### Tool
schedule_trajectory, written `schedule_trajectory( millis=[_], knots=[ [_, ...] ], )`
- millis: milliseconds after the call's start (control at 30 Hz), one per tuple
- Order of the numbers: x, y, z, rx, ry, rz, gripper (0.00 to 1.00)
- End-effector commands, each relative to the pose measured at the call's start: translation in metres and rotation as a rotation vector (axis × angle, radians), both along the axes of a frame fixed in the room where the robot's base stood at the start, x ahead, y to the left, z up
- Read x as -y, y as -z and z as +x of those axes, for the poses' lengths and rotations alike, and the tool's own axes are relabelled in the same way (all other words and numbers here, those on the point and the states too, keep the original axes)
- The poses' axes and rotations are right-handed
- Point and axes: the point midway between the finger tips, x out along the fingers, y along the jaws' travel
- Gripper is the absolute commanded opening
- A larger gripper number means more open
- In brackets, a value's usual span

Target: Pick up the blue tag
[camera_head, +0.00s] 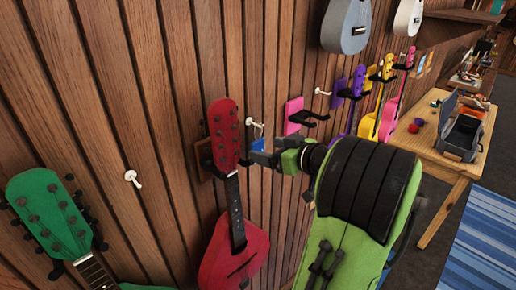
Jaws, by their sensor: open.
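The small blue tag (257,144) hangs by a loop from a white wall peg (249,121), just right of the red ukulele's headstock. My gripper (257,157) is at the tag's lower edge, its dark fingers pointing left toward the red ukulele. The gripper is open. I cannot tell from this view whether the tag is between the fingers or just behind them. My green and black arm covers the wall to the right of the gripper.
A red ukulele (238,250) hangs close left of the gripper, and a green one (50,215) further left. An empty pink hanger (294,114) is up right. Several colored ukuleles hang beyond. A wooden table (432,155) with an open case (462,130) stands right.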

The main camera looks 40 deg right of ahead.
Motion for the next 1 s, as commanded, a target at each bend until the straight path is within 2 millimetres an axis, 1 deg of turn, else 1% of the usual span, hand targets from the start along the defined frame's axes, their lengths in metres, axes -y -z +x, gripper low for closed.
schedule_trajectory(
  millis=[100, 233, 333, 467, 500, 833, 867, 1000],
  knots=[
    [-0.002, 0.003, 0.022, -0.001, -0.006, 0.005, 0.79],
    [-0.003, 0.010, 0.042, 0.000, -0.004, 0.002, 0.79],
    [-0.002, 0.013, 0.047, -0.001, -0.001, 0.000, 0.79],
    [-0.002, 0.014, 0.046, 0.000, 0.000, 0.000, 0.79],
    [-0.002, 0.014, 0.046, 0.000, 0.000, 0.000, 0.77],
    [-0.002, 0.014, 0.046, -0.001, -0.001, 0.000, 0.27],
    [-0.002, 0.014, 0.046, -0.001, -0.001, 0.000, 0.24],
    [-0.002, 0.014, 0.046, -0.001, -0.001, 0.000, 0.24]
  ],
)
